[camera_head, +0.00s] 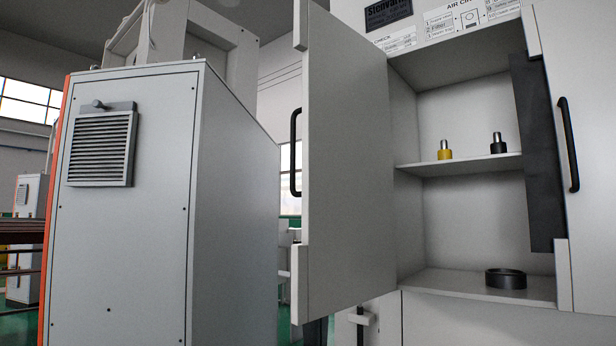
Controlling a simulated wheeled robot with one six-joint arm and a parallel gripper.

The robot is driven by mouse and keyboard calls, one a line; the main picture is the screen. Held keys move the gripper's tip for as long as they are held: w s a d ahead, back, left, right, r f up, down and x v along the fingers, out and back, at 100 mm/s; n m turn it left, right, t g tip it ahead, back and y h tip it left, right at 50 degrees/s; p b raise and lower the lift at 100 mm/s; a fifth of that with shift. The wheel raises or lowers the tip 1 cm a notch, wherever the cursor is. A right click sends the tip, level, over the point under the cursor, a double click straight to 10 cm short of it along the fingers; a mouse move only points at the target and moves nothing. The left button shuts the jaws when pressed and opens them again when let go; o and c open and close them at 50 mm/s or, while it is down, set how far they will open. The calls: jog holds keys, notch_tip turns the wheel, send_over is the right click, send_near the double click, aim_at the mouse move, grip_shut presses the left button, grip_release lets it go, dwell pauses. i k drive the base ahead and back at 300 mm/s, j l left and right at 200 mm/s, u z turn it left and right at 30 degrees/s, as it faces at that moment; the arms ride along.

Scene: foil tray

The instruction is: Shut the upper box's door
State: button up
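The upper box (470,285) is a light grey cabinet at the right of the head view, and its inside is exposed. Its grey door (345,160) stands swung out to the left of the opening, with a black bar handle (295,152) at its left edge. On the right side of the opening is another grey panel (590,110) with a black bar handle (567,145) and a dark strip (538,155) along its edge. I cannot tell how far this right panel is swung. My gripper is not in view.
A shelf (470,163) inside holds a yellow-based piece (445,154) and a black-based piece (499,149). A black ring (505,279) lies on the cabinet floor. A large grey machine housing (135,220) with a vent stands left of the open door, with a narrow gap between.

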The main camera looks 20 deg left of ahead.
aim_at(345, 257)
jog(key=i+j, duration=0.15)
jog(key=j, duration=0.25)
jog(key=i+j, duration=0.2)
jog(key=j, duration=0.2)
jog(key=i+j, duration=0.15)
jog(key=j, duration=0.25)
jog(key=i+j, duration=0.15)
jog(key=j, duration=0.25)
jog(key=i+j, duration=0.15)
jog(key=j, duration=0.25)
